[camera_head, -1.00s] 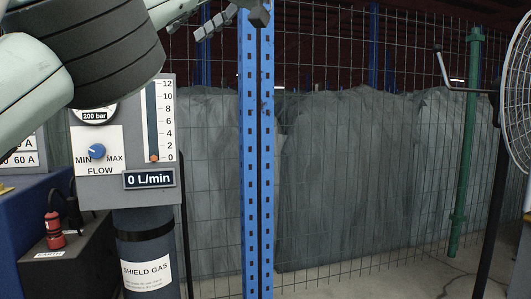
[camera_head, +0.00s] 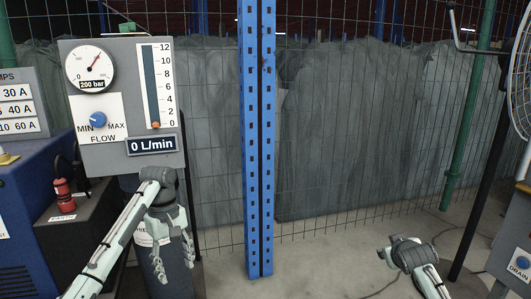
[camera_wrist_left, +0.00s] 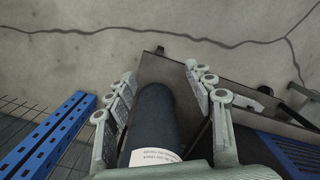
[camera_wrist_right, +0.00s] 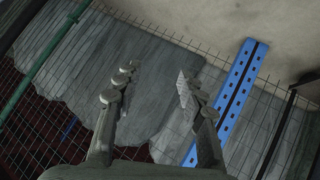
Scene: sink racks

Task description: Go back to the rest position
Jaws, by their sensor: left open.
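My left gripper (camera_head: 174,262) hangs open and empty low in the head view, in front of the dark gas cylinder (camera_head: 170,278) below the gauge panel. In the left wrist view its fingers (camera_wrist_left: 160,92) are spread, with the cylinder (camera_wrist_left: 155,110) seen between them; I cannot tell the distance. My right gripper (camera_head: 392,251) is small at the lower right of the head view. In the right wrist view its fingers (camera_wrist_right: 156,78) stand apart with nothing between them.
The grey flow panel (camera_head: 120,160) with gauge and blue knob (camera_head: 98,120) stands at left, beside a blue machine (camera_head: 20,200). A blue post (camera_head: 250,150) and wire fence stand behind. A fan (camera_head: 520,90) is at right. Floor between the arms looks clear.

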